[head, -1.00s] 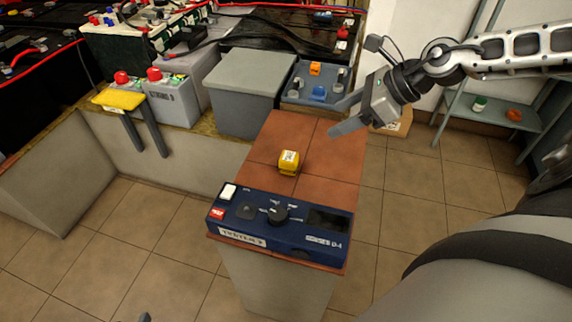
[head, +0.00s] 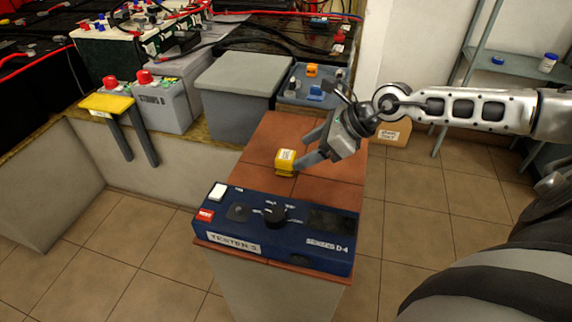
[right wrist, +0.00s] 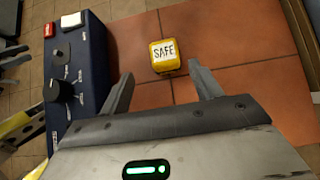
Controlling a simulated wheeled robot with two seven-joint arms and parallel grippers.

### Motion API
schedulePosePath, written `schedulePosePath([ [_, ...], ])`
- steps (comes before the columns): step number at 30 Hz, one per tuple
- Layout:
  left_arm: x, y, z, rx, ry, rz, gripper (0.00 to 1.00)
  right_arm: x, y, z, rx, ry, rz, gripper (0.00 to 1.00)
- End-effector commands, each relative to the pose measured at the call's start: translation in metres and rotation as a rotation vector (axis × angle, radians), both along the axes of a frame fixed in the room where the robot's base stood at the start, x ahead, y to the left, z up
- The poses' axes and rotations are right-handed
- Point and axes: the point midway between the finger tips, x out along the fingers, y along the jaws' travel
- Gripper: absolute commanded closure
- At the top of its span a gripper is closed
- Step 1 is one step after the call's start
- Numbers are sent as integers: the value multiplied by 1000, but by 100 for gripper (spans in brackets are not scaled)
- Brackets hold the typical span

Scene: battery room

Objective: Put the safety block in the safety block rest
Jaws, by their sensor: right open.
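The safety block is a small yellow block (head: 285,161) with a white label, sitting on the red-brown tiled top of the pedestal (head: 262,150). In the right wrist view the block (right wrist: 164,55) reads SAFE and lies just beyond the fingertips, roughly centred between them. My right gripper (head: 304,151) is open and empty, just right of the block; its two fingers also show in the right wrist view (right wrist: 160,82). There is a gap between fingers and block. I cannot tell which thing is the safety block rest. My left gripper is not clearly in view.
A blue tester (head: 275,229) with a knob fills the pedestal's near end. A grey lidded box (head: 238,108) and a grey-blue tray (head: 309,98) with small parts stand behind. A yellow-topped, two-legged tool (head: 108,103) hangs at left. Bare tiles surround the block.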

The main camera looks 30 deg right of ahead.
Motion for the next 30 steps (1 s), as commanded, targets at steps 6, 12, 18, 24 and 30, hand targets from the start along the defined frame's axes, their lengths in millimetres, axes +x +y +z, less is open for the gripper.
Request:
schedulePosePath([
  [6, 1, -1, -4, 0, 7, -3, 64, 14, 11, -17, 1, -1, 0, 36],
  [12, 0, -1, -7, -2, 11, -4, 64, 26, 18, -26, 2, -1, 1, 36],
  [18, -1, -2, -14, -2, 28, -9, 64, 46, 29, -45, 2, -1, 1, 36],
  [24, 0, -3, -15, -3, 30, -11, 64, 51, 33, -52, -3, 0, 1, 36],
  [30, 1, -4, -15, -3, 28, -12, 64, 51, 33, -51, -2, 1, 1, 50],
])
